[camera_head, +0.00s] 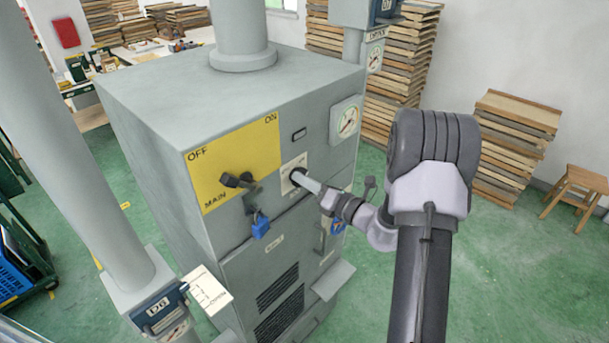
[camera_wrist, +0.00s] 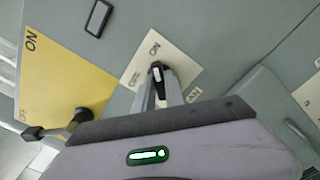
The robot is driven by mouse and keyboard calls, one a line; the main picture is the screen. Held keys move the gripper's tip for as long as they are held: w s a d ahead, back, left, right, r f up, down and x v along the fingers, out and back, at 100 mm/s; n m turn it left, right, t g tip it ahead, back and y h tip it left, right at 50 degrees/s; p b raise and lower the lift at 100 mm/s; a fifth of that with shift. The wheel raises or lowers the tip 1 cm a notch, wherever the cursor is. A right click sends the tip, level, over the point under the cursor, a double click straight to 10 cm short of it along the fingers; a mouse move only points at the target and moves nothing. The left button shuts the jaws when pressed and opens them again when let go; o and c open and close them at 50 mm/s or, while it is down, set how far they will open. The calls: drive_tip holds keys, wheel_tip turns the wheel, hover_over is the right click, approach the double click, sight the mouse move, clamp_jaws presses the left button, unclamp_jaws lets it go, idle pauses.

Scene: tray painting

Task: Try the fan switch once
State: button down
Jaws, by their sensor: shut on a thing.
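The fan switch (camera_wrist: 157,72) is a small dark knob with a white mark on a cream plate (camera_wrist: 178,60), on the front of a grey cabinet (camera_head: 290,80). In the wrist view the plate reads ON above the knob and OFF to its left, with the FAN label partly covered by a finger. The white mark appears to lie toward ON, but the fingers hide part of the knob. My gripper (camera_wrist: 160,85) is shut on the knob. In the head view the gripper (camera_head: 303,181) reaches the plate (camera_head: 290,167) from the right and covers the knob.
Left of the plate is a yellow MAIN panel (camera_head: 215,165) with a dark lever (camera_head: 236,180); a blue padlock (camera_head: 261,226) hangs below. A gauge (camera_head: 347,120) is at upper right. A post with a blue box (camera_head: 158,308) stands at front left.

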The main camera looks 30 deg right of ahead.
drive_tip(key=shift+m, duration=0.4)
drive_tip(key=c, duration=1.4)
unclamp_jaws()
drive_tip(key=b+v, duration=0.1)
drive_tip(key=v, duration=1.6)
drive_tip(key=shift+s, duration=0.2)
